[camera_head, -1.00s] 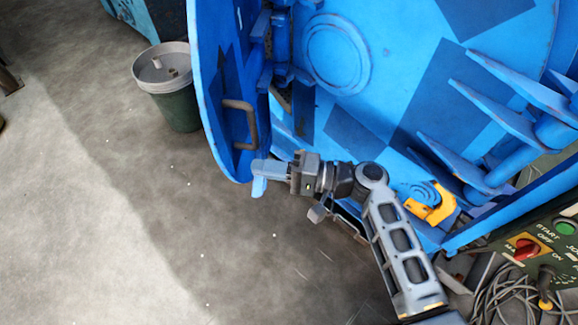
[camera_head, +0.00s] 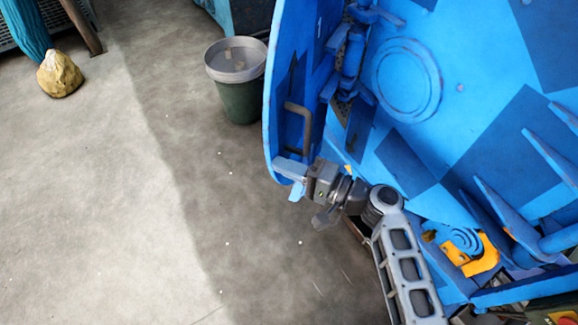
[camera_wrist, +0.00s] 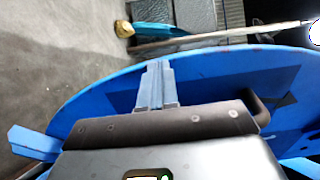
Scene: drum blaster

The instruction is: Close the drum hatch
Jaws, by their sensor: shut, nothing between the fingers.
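The blue drum hatch (camera_head: 283,75) stands swung open at the left of the blue drum (camera_head: 480,70), whose inside with fins is in view. A dark bar handle (camera_head: 299,122) is on the hatch's visible face. My gripper (camera_head: 289,176) is shut and empty at the hatch's lower edge, just below the handle. In the wrist view, my closed fingers (camera_wrist: 154,80) lie over the hatch face (camera_wrist: 210,78), with the handle (camera_wrist: 262,108) to their right, partly hidden by my gripper. I cannot tell whether the fingers touch the hatch.
A grey-green bucket (camera_head: 238,85) stands on the floor just left of the hatch. A yellowish lump (camera_head: 60,75) lies at the far left. The concrete floor (camera_head: 110,200) on the left is clear. A yellow clamp-like part (camera_head: 482,258) is at the drum's lower rim.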

